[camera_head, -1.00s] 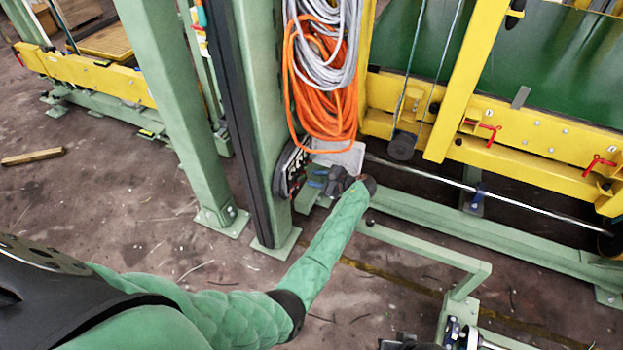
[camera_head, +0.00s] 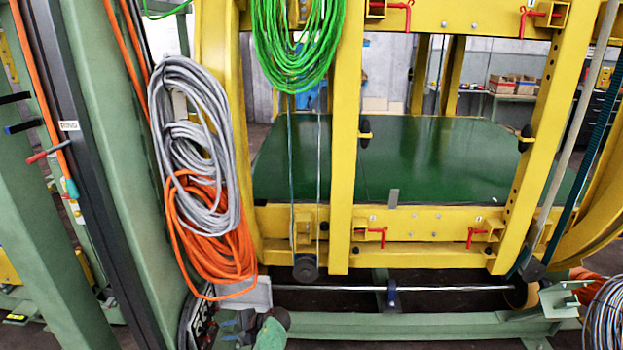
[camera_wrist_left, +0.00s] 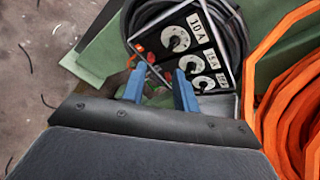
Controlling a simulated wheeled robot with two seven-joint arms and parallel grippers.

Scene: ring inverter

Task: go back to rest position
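My left gripper (camera_head: 228,329) shows at the bottom of the head view, at the foot of the green post, with the green sleeve of my arm beside it. In the left wrist view its two blue fingers (camera_wrist_left: 160,76) stand apart, open, with nothing clearly held between them. In front of the fingers is a black control box (camera_wrist_left: 205,55) with several dials, one labelled 10 A. The box's edge also shows in the head view (camera_head: 201,322), partly hidden. My right gripper is not in view.
Orange cable (camera_head: 215,245) and grey cable (camera_head: 195,135) hang on the green post (camera_head: 148,170) above the gripper. Orange cable (camera_wrist_left: 285,100) lies close right in the wrist view. A yellow frame (camera_head: 345,150) with a green panel (camera_head: 440,160) stands right.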

